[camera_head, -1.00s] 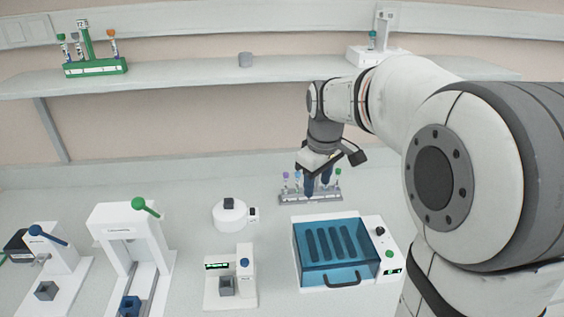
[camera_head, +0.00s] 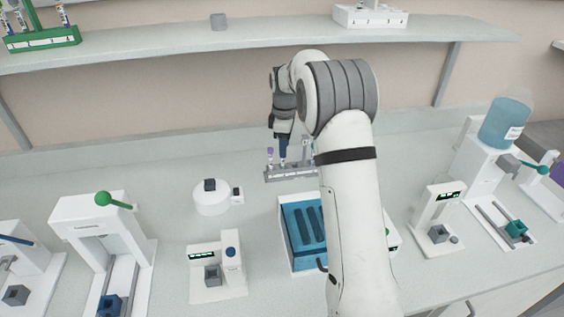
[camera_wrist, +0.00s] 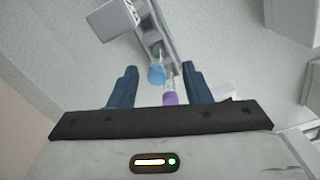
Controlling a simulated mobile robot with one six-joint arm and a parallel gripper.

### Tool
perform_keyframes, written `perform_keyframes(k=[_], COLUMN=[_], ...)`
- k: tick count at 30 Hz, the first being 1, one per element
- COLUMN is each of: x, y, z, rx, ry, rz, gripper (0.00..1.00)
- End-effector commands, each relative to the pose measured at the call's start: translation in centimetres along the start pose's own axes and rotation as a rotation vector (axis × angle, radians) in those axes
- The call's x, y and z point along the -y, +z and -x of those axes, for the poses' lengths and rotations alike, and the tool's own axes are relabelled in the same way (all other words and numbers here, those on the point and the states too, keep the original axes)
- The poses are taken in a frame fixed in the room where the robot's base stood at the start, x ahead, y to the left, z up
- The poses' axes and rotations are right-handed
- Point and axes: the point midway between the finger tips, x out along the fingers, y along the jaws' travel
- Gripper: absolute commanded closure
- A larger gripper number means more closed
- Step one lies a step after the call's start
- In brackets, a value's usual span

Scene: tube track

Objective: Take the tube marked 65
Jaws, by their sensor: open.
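A small grey tube rack (camera_head: 290,174) stands on the bench with several capped tubes, partly hidden behind my arm. A purple-capped tube (camera_head: 270,153) shows at its left end. In the wrist view, a purple cap (camera_wrist: 170,98), a blue cap (camera_wrist: 156,75) and a green cap (camera_wrist: 157,48) line up along the rack (camera_wrist: 152,30). My gripper (camera_wrist: 159,68) is open, its two blue fingers on either side of the purple and blue caps. In the head view my gripper (camera_head: 282,150) is at the rack's left part. No number 65 is readable on any tube.
A round white device (camera_head: 210,197) is to the left. Bench around the rack's left is clear.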

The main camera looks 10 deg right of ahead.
Motion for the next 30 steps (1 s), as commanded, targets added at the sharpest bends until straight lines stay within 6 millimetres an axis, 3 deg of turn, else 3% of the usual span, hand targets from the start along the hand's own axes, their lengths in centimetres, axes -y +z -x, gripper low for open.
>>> perform_keyframes(k=[9, 17, 30], x=[-0.4, -0.4, -0.3], y=[-0.5, -0.6, -0.6], z=[-4.1, -4.4, -4.4], rx=[0.000, 0.000, 0.000], ry=[-0.001, 0.001, 0.000], rz=[0.001, 0.002, 0.003], gripper=[0.56, 0.56, 0.91])
